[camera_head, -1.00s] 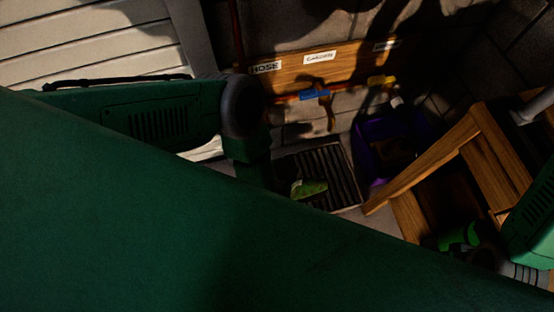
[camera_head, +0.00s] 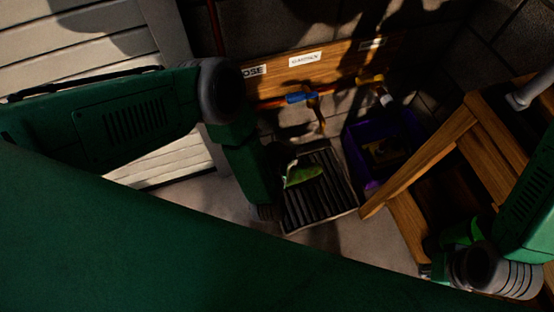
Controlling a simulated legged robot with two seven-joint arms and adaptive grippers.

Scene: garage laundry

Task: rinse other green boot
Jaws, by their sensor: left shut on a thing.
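A light green boot (camera_head: 302,173) shows over the dark slatted drain tray (camera_head: 322,205), beside my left forearm. It is tilted, and I cannot tell whether it touches the slats. My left gripper (camera_head: 269,211) is at the lower end of the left arm, at the tray's left edge. It is shut on the boot, though its fingers are mostly hidden in shadow. My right gripper (camera_head: 426,270) is low at the right, by the wooden steps, and its fingers are too dark to read. A bright green thing (camera_head: 463,234) shows near my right arm; I cannot tell what it is.
A wooden board (camera_head: 340,62) with labels, one ending "OSE", is on the back wall. A valve with a blue handle (camera_head: 300,97) is below it. A purple bin (camera_head: 358,150) stands right of the tray. Wooden steps (camera_head: 425,150) block the right side.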

